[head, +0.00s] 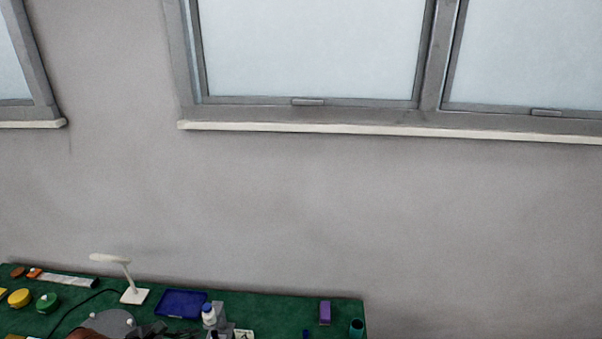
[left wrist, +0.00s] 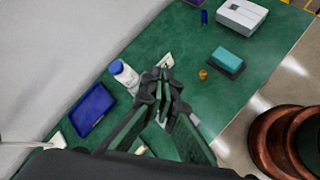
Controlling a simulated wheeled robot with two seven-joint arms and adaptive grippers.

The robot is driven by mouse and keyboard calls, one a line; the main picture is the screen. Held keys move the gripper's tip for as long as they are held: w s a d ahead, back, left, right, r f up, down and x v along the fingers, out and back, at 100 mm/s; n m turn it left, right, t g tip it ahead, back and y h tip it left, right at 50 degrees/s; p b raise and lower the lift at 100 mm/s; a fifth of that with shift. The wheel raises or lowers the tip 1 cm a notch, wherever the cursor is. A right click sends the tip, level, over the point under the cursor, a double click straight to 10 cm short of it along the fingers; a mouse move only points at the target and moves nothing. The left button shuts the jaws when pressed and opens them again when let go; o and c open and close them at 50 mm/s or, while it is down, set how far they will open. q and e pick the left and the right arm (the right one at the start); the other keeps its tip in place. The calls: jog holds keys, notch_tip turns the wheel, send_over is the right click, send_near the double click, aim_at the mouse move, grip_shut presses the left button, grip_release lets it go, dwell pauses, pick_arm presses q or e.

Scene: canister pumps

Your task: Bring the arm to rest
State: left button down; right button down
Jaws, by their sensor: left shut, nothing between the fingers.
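My left gripper (left wrist: 163,74) reaches up through the middle of the left wrist view, its dark fingers closed together with nothing between them. It hovers over the green table (left wrist: 170,40); its exact height is hard to tell. A white bottle with a blue cap (left wrist: 124,74) stands just left of the fingertips, and a small white card (left wrist: 166,61) lies beyond them. My right gripper is in neither view.
A teal-topped block (left wrist: 227,61) and a white box (left wrist: 241,16) stand farther off. A wall with windows rises behind.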

pick_arm(q)
jog(key=d+r+n+t+h, duration=0.3)
jog(key=d+r+n+h, duration=0.25)
jog(key=d+r, duration=0.3)
jog(key=a+r+n+t+y, duration=0.4)
jog(key=a+r+n+t, duration=0.35)
jog(key=n, duration=0.65)
jog(key=a+f+n+y, duration=0.5)
jog(key=a+n+y, duration=0.35)
jog(key=n, duration=0.35)
jog(key=s+a+f+n+g+y, duration=0.2)
jog(key=s+a+f+n+g, duration=0.15)
jog(key=f+n, duration=0.35)
jog(key=s+a+f+n+g+y, duration=0.2)
jog(key=s+a+f+n+g, duration=0.15)
jog(key=f, duration=0.45)
jog(key=s+d+f+n+g+h, duration=0.2)
jog(key=s+d+f+n+g, duration=0.25)
jog(key=s+f, duration=0.55)
jog(key=s+d+f+n+g+h, duration=0.3)
jog(key=s+d+f+n+g, duration=0.15)
jog(key=s+f, duration=0.45)
notch_tip(320, 180, down, 33)
jog(key=s+d+m+b, duration=0.1)
jog(key=d+m+b, duration=0.1)
jog(key=b, duration=0.1)
jog(key=s+f+g+b, duration=0.2)
jog(key=s+f, duration=1.8)
jog(key=shift+f+b, duration=0.3)
jog(key=shift+b, duration=0.05)
